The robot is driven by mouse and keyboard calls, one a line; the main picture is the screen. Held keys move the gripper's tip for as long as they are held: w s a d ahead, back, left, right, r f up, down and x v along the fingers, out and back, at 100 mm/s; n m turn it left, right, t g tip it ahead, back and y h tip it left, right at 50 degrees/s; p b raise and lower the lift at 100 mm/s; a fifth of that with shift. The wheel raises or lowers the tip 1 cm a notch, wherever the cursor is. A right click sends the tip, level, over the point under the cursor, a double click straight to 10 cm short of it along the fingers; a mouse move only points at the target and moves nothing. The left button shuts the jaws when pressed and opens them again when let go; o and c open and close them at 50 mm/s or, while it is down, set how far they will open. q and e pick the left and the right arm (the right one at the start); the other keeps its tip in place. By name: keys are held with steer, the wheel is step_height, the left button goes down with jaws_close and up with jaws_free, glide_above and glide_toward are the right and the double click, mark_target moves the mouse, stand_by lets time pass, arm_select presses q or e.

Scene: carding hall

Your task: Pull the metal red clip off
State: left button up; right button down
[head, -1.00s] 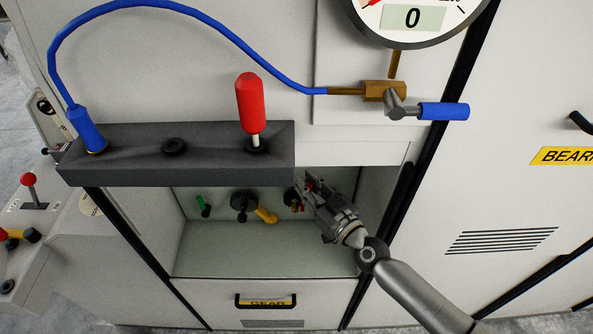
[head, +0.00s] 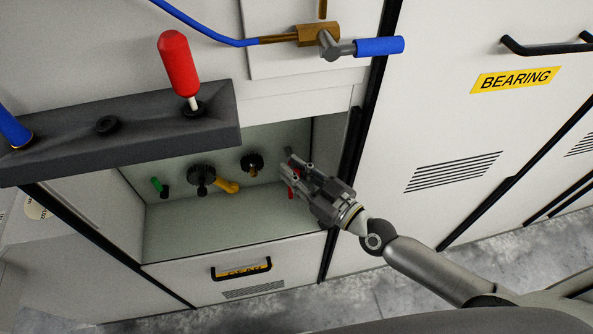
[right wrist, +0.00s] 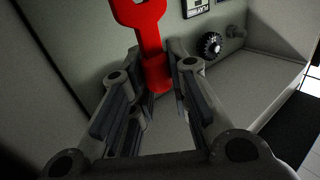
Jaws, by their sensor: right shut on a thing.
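The red metal clip (right wrist: 152,40) shows in the right wrist view as a flat red piece with a forked top end. My right gripper (right wrist: 157,68) is shut on its lower end. In the head view my right gripper (head: 290,168) is at the right side of the recess, and only a little of the red clip (head: 291,187) shows beside its fingers. A dark round fitting with a brass stub (head: 252,162) is on the recess back wall, left of the gripper and apart from it. My left gripper is not in view.
A black fitting with a yellow lever (head: 226,186) and a small green lever (head: 156,184) are further left in the recess. A grey ledge (head: 70,137) with a red-handled lever (head: 178,64) overhangs it. The drawer handle (head: 240,270) is below. The recess floor (head: 200,222) is clear.

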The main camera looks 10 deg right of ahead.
steer(key=w+a+r+p, duration=0.3)
steer(key=w+a+r, duration=0.2)
steer(key=w+a, duration=0.3)
steer(key=w, duration=0.4)
steer(key=shift+w+a+p, duration=0.25)
steer(key=shift+w+p, duration=0.1)
steer(key=shift+w, duration=0.05)
stand_by(2.5)
